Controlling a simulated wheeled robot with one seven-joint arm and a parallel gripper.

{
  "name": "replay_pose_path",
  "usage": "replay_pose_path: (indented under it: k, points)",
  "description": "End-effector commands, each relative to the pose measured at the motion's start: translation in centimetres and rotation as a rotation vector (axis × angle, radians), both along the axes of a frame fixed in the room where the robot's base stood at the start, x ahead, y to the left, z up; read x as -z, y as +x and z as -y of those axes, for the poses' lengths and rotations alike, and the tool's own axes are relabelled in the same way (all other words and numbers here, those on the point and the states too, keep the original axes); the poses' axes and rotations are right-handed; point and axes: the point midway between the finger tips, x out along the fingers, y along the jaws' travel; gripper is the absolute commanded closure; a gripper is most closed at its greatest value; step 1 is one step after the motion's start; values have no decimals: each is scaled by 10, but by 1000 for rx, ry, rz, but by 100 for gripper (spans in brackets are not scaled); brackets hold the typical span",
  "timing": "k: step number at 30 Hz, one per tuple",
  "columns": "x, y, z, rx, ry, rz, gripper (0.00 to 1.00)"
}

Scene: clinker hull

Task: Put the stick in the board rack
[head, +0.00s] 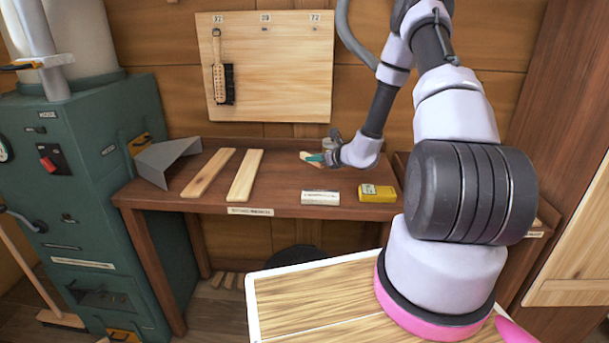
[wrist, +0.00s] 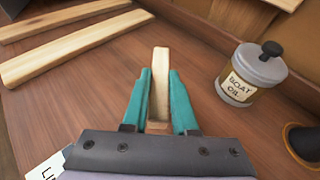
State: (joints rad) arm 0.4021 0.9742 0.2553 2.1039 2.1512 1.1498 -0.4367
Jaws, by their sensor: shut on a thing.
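The stick (wrist: 160,82) is a short pale wooden piece. My gripper (wrist: 159,92) is shut on it, with one teal finger on each side, and its far end sticks out past the fingertips. In the head view my gripper (head: 316,158) is low over the back of the brown bench, with a bit of the stick (head: 305,155) showing beside it. I cannot tell whether the stick touches the bench. I cannot clearly make out a board rack; a low slatted wooden thing (head: 228,281) stands on the floor under the bench.
Two pale planks (head: 208,172) lie on the bench (head: 160,193), left of a white block (head: 320,198) and a yellow box (head: 377,193). A boat oil can (wrist: 250,75) stands right of my gripper. A numbered wooden panel (head: 275,70) with a hanging brush is on the wall.

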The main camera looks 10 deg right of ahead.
Motion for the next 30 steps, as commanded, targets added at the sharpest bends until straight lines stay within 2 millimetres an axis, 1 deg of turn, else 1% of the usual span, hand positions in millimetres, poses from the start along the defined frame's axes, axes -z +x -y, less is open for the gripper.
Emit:
replay_pose_path:
  k: [1, 5, 9, 12, 15, 21, 25, 26, 27, 28, 30]
  points:
    - [8, -1, 0, 1, 1, -2, 100]
    - [18, 0, 0, 0, 0, -1, 100]
    - [40, -1, 0, 2, 3, -3, 100]
    - [51, 0, 0, 1, 2, -1, 100]
    - [55, 0, 0, 0, 0, 1, 100]
    - [55, 0, 0, 0, 0, 1, 100]
    - [58, 0, -1, -1, 0, 0, 100]
    - [59, 0, -1, -1, 0, 0, 70]
    - [58, 0, 0, -1, 0, 0, 55]
    - [58, 0, 0, 0, -1, 0, 44]
    - [58, 0, 0, 0, -1, 0, 44]
